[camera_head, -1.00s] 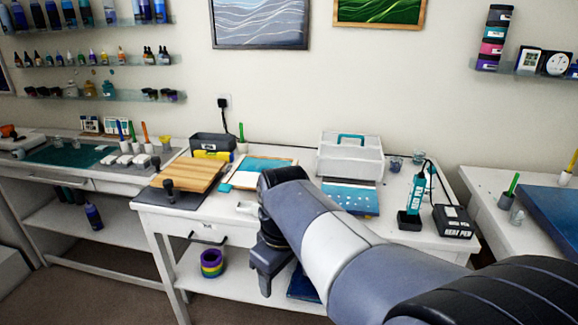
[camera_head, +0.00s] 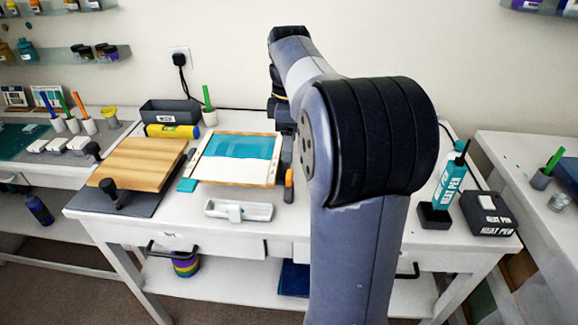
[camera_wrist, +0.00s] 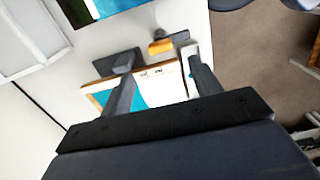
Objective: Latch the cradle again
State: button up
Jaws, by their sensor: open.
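A wood-edged panel with teal and white areas (camera_head: 238,158) lies on the middle table, probably in the cradle. It shows partly in the wrist view (camera_wrist: 150,85). An orange handle (camera_head: 289,178) on a dark piece stands at its right edge, perhaps the latch; it shows in the wrist view (camera_wrist: 161,47) too. I cannot tell if it is latched. My gripper (camera_wrist: 157,57) is open and empty. In the wrist view its fingertips lie to either side of the orange handle, apparently above it. In the head view my arm hides much of the gripper.
A wooden board (camera_head: 138,165) on a dark base is at left, with a dark bin (camera_head: 170,112) behind. The heat pen (camera_head: 448,180) and its box (camera_head: 489,213) stand at right. A white caddy (camera_wrist: 28,40) shows in the wrist view.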

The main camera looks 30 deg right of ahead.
aim_at(289, 174)
notch_tip(289, 174, down, 9)
jog(key=shift+r+b, duration=0.1)
jog(key=shift+b, duration=0.25)
jog(key=shift+c, duration=0.4)
jog(key=c, duration=0.9)
